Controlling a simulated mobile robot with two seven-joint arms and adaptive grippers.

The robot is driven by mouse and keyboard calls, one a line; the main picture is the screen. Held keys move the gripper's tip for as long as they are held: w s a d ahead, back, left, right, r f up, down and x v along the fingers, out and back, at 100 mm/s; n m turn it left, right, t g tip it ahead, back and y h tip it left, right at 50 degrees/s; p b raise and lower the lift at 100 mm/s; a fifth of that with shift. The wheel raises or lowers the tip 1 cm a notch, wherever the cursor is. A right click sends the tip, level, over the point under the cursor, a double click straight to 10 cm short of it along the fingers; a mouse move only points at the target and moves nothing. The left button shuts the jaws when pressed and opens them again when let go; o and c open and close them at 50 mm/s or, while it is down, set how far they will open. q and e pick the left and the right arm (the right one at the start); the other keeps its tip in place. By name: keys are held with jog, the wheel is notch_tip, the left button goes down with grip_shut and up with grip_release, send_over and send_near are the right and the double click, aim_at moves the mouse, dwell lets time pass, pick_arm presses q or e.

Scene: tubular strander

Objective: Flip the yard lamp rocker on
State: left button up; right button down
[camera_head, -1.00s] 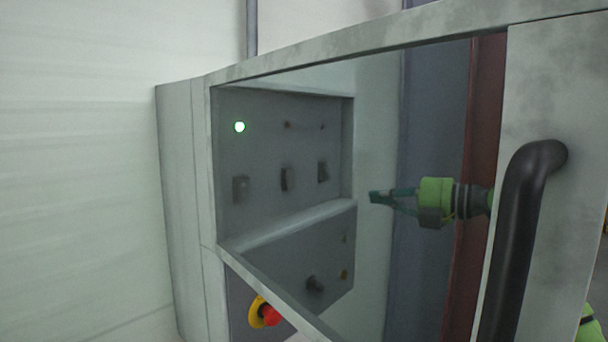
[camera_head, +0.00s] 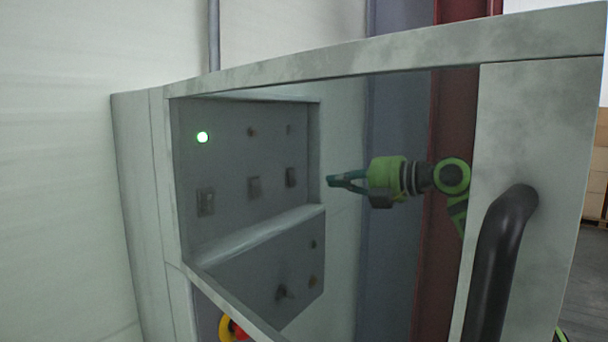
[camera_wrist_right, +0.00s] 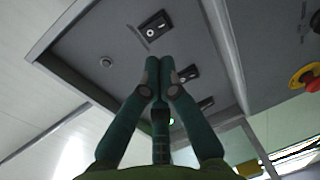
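Three dark rockers sit in a row on the grey recessed panel: a left one (camera_head: 205,202), a middle one (camera_head: 254,188) and a right one (camera_head: 290,177). I cannot read labels, so I cannot tell which is the yard lamp's. My right gripper (camera_head: 330,181) points left, just right of the panel's edge in the head view, apparently behind the clear cabinet front. In the wrist view its fingertips (camera_wrist_right: 158,66) are together and empty, between one rocker (camera_wrist_right: 155,30) and another (camera_wrist_right: 188,74), partly overlapping the latter. Contact is not clear. My left gripper is not in view.
A lit green lamp (camera_head: 202,137) is above the left rocker. A red and yellow emergency stop (camera_wrist_right: 303,78) is at the wrist view's right. A black handle (camera_head: 497,260) stands on the cabinet's right front.

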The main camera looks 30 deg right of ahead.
jog(key=p+x, duration=0.3)
jog(key=x, duration=0.4)
jog(key=shift+w+a+r, duration=0.1)
jog(key=shift+w+a, duration=0.15)
jog(key=shift+w, duration=0.1)
jog(key=shift+w+a, duration=0.15)
jog(key=shift+w, duration=0.3)
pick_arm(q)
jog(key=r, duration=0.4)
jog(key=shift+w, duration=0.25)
pick_arm(e)
jog(key=shift+f, duration=0.2)
jog(key=shift+w+f, duration=0.1)
jog(key=shift+f, duration=0.15)
jog(key=t+b, duration=0.1)
jog(key=b, duration=0.1)
jog(key=f+t+y+b, duration=0.1)
jog(key=b, duration=0.1)
jog(key=shift+w+a, duration=0.15)
jog(key=shift+r+p, duration=0.35)
jog(key=shift+r, duration=0.1)
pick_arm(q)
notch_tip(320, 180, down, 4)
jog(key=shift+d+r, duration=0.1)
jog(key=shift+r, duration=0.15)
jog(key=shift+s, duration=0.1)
pick_arm(e)
jog(key=shift+f, duration=0.1)
